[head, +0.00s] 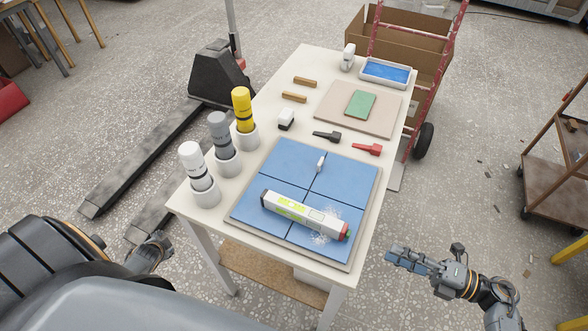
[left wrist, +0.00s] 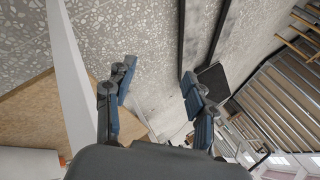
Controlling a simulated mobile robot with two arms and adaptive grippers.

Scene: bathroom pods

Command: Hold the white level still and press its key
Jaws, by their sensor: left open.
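The white level (head: 300,213) lies slantwise across the blue tiles (head: 265,170) on the table. It has dark ends, yellow-green panels on its side, and a red band with a small green part (head: 348,233) at its right end. I cannot tell which part is its key. My left gripper (head: 160,241) is left of the table, partly hidden by my own body; in the left wrist view its two fingers (left wrist: 158,92) are spread with nothing between them. My right gripper (head: 402,259) is off the table's right side, clear of the level; its finger gap is unclear.
White, grey and yellow bottles (head: 220,139) stand in holders along the table's left edge. A small white spacer (head: 321,163) stands on the tiles, with white powder near the level. Black (head: 327,136) and red (head: 367,149) tools lie behind. A pallet jack (head: 160,145) stands left.

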